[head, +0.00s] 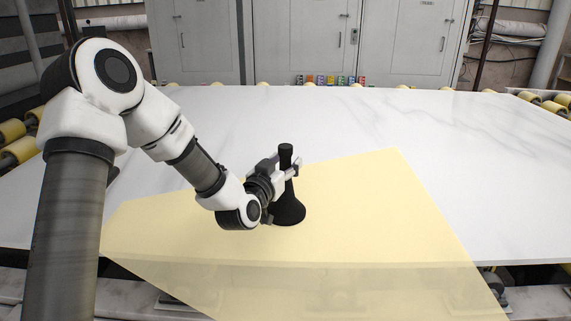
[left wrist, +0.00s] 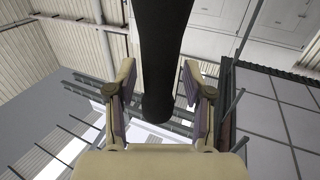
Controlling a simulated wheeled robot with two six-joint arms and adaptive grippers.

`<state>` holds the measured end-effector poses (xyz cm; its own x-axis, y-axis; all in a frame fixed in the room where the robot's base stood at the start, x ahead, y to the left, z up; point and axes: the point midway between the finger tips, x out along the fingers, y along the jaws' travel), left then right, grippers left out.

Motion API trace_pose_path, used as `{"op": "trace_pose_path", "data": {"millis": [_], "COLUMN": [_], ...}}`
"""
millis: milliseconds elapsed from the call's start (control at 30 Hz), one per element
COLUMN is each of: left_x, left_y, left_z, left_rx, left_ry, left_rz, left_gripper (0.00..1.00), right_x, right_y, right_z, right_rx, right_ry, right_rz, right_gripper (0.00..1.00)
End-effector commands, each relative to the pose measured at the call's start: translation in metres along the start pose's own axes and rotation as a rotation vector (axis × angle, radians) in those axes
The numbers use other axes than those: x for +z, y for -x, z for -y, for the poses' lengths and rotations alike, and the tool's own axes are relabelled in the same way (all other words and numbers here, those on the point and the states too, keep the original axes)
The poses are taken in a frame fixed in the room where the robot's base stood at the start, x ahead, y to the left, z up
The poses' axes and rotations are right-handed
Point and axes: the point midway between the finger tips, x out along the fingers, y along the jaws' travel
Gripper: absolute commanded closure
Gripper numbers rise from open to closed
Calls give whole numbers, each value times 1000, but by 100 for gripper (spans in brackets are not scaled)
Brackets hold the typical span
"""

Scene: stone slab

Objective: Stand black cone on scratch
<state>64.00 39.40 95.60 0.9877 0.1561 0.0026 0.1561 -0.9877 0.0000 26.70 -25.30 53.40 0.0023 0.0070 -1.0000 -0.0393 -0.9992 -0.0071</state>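The black cone (head: 289,208) stands upright on the pale stone slab (head: 440,190), with a wide base and a narrow neck with a knob on top. My left gripper (head: 287,167) is at its neck, with one finger on each side. In the left wrist view the dark cone (left wrist: 162,50) lies between the fingers of my left gripper (left wrist: 159,75). They look spread, with narrow gaps beside the cone, so I see no firm grip. I cannot make out a scratch on the slab. My right gripper is not in view.
A translucent yellow area (head: 385,215) overlies the slab around the cone and reaches past its front edge. Yellow rollers (head: 12,145) line the slab's sides. Small coloured items (head: 335,81) sit beyond the far edge, before grey cabinets (head: 305,40). The slab's right side is clear.

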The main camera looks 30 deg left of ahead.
Motion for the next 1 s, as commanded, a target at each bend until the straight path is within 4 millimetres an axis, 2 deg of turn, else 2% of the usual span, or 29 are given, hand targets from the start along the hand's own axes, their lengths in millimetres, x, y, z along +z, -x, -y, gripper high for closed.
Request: {"op": "trace_pose_path", "data": {"millis": [233,367,467,700,800,1000], "left_x": [0,-1,0,0,-10,-8], "left_y": [0,9,27,89,95,108], "left_z": [0,0,0,0,0,0], "left_rx": [0,-1,0,-1,-2,-1], "left_ry": [0,1,4,8,-7,-7], "left_rz": [-1,-1,0,0,6,5], "left_gripper": [46,46,46,46,46,46], "right_x": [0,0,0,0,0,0], "right_y": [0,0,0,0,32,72], "right_z": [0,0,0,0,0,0], "right_rx": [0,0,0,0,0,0], "right_ry": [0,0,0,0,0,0], "right_rz": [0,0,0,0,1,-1], "right_gripper": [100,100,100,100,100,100]}}
